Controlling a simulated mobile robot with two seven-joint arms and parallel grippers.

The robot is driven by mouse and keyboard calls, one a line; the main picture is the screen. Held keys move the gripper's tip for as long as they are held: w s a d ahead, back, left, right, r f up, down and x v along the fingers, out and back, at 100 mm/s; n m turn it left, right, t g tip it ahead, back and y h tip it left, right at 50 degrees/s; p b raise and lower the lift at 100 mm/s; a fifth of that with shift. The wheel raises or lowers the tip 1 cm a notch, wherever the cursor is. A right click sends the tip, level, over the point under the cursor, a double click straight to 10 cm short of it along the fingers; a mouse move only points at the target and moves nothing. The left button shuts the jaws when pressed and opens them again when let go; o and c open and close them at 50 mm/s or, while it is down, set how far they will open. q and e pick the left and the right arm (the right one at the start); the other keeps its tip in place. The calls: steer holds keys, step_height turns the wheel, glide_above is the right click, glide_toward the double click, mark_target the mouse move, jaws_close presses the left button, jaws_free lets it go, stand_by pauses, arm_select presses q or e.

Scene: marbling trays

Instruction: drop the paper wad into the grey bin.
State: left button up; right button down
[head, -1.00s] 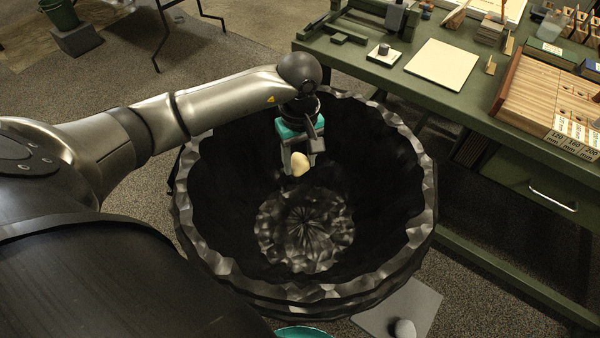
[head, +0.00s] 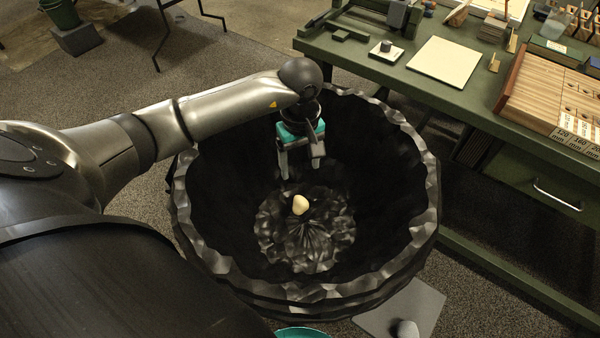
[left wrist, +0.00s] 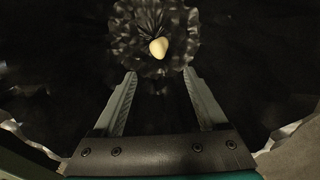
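The cream-coloured paper wad (head: 300,204) is inside the large dark, faceted bin (head: 186,235), over the crinkled bottom. I cannot tell whether it is in mid-air or resting there. It also shows in the left wrist view (left wrist: 158,47), beyond the fingertips. My left gripper (head: 301,173) hangs inside the bin's opening, pointing down. Its two fingers are apart with nothing between them, as the left wrist view also shows (left wrist: 160,75). The wad is clear of the fingers. My right gripper is not in view.
A green workbench (head: 350,65) stands at the right, with a pale square board (head: 444,62) and a wooden rack (head: 545,90) on it. A grey plate (head: 425,300) lies by the bin's lower right. Speckled floor surrounds the bin.

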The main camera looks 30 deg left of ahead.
arm_select(q)
steer(key=shift+o, duration=0.8)
steer(key=shift+r, duration=0.15)
step_height(320, 180, up, 15)
steer(key=p, duration=0.4)
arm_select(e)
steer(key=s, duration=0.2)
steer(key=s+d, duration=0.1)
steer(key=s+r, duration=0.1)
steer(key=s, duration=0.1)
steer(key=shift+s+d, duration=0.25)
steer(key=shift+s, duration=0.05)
